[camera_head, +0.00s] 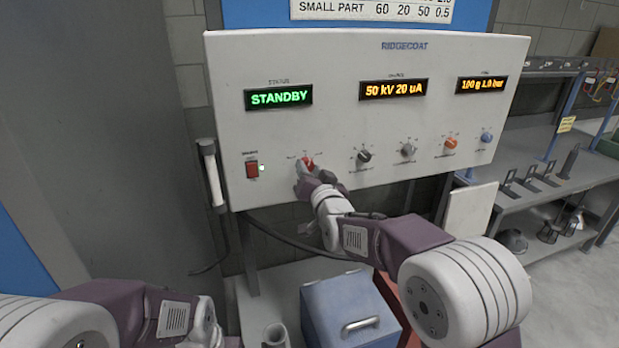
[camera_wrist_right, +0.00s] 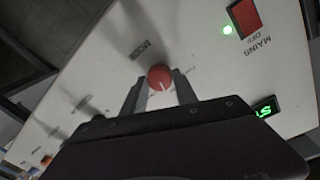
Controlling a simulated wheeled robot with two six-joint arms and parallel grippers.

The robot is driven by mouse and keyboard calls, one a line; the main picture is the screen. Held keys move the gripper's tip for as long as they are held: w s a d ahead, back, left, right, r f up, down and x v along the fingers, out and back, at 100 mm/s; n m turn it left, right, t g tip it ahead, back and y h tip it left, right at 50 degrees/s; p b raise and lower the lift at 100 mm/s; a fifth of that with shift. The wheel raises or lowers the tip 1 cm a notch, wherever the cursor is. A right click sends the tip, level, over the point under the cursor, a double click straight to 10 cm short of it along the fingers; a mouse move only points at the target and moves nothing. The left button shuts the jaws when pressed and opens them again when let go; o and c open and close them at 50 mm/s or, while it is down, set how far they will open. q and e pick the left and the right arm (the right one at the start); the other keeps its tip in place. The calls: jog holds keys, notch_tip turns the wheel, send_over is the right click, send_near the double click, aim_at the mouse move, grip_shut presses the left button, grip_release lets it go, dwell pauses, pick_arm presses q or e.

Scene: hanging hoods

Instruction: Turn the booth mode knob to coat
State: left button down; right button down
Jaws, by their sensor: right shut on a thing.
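The mode knob (camera_head: 308,161) is a small red dial on the pale control panel, right of the mains switch. In the right wrist view the knob (camera_wrist_right: 160,77) is round and red, and its white pointer line points toward the bottom of that picture. The MODE label is beside it; the position labels are too small or covered to read. My right gripper (camera_head: 304,170) is at the knob, with its fingers (camera_wrist_right: 158,90) on opposite sides, shut on it. The status display (camera_head: 278,97) reads STANDBY in green. My left arm shows at bottom left; its fingertips are out of view.
The red mains switch (camera_head: 252,169) has a lit green lamp beside it. A black knob (camera_head: 364,156), grey knob (camera_head: 407,149), orange knob (camera_head: 450,143) and blue knob (camera_head: 486,137) line the panel rightward. A blue box (camera_head: 346,300) stands below.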

jog(key=m+b, duration=0.7)
jog(key=b, duration=0.1)
jog(key=shift+f+m, duration=0.15)
jog(key=shift+m, duration=0.15)
jog(key=shift+m+b, duration=0.45)
jog(key=shift+m, duration=0.05)
jog(key=shift+r, duration=0.2)
jog(key=c, duration=1)
grip_release()
jog(key=shift+o, duration=0.2)
jog(key=b+v, duration=0.1)
jog(key=v, duration=0.8)
jog(key=shift+b, duration=0.3)
